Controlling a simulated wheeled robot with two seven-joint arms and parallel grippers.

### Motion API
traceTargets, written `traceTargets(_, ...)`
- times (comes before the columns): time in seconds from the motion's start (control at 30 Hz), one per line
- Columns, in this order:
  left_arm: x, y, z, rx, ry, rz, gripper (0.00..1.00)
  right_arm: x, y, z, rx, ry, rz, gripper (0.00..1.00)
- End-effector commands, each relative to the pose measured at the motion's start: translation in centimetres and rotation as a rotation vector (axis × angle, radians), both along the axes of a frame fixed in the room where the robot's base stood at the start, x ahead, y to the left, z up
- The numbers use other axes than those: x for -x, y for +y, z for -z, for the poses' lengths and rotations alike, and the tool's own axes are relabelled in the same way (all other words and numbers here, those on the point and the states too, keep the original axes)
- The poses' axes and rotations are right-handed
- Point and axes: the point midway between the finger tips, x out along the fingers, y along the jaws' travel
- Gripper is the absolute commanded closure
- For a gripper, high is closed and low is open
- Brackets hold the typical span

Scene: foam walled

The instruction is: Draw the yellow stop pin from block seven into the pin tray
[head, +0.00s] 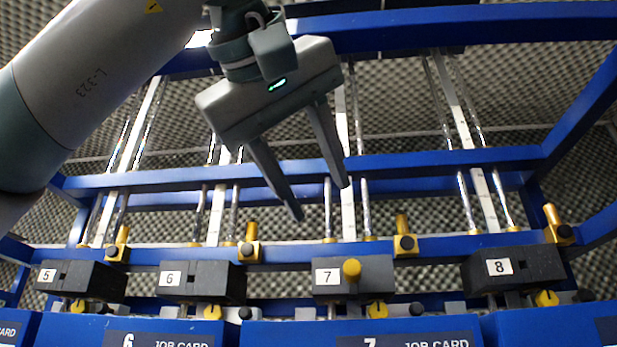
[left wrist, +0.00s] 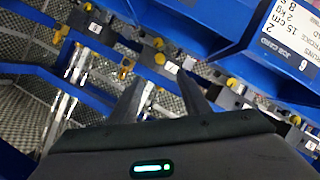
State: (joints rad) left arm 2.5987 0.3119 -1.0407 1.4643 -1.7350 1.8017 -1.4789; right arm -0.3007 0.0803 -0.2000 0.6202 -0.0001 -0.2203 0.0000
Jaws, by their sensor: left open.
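Block seven (head: 375,283) is a dark block with a white label "7" on the lower rail, right of centre in the head view. The yellow stop pin (head: 351,268) shows as a round yellow knob standing out from its front. My left gripper (head: 320,200) is open and empty, above block seven and apart from it, fingers pointing down. In the left wrist view its two fingers (left wrist: 160,82) are spread, with dark blocks and yellow knobs beyond; I cannot tell which is block seven there. I cannot make out the pin tray. My right gripper is not in view.
Similar dark blocks five (head: 82,279), six (head: 200,282) and eight (head: 512,268) stand along the rail. Brass-coloured fittings (head: 405,243) sit just above. Blue job-card fronts (head: 285,333) line the bottom. Blue crossbars (head: 420,163) and shiny vertical rods lie behind my gripper.

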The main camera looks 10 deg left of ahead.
Motion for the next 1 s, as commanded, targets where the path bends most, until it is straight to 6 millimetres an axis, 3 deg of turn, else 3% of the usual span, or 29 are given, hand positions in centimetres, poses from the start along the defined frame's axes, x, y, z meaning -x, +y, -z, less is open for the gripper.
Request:
traceTargets(0.7, -10.5, -2.5, 3.3, -0.001, 0.003, 0.000, 0.57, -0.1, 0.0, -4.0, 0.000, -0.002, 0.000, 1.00)
traceTargets(1.0, -13.7, -3.3, 4.5, -0.001, 0.001, 0.002, 0.57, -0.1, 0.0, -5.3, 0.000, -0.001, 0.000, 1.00)
